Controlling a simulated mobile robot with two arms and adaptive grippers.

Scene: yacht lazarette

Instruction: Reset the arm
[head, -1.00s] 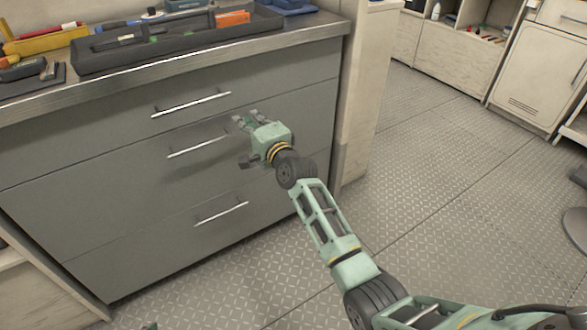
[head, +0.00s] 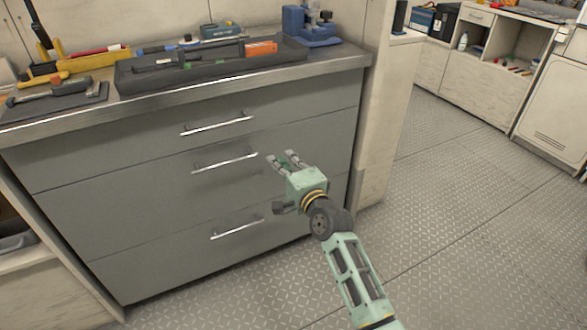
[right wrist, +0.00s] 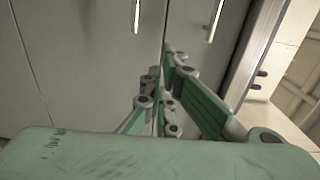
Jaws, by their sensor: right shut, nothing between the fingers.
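My right arm reaches up from the bottom of the head view, and its green gripper (head: 284,160) is in front of the grey drawer cabinet (head: 110,215). The right gripper is shut and empty, apart from the drawer handles. In the right wrist view its fingers (right wrist: 160,90) point toward the drawer fronts. The cabinet has a top handle (head: 217,124), a middle handle (head: 225,162) and a bottom handle (head: 237,227). All three drawers look closed. My left gripper is not in view.
The worktop holds a dark tray (head: 150,83) with an orange item (head: 261,48), a blue tool (head: 310,25) and yellow tools (head: 80,66). A pale panel (head: 375,130) stands right of the cabinet. The metal floor (head: 460,220) at the right is clear.

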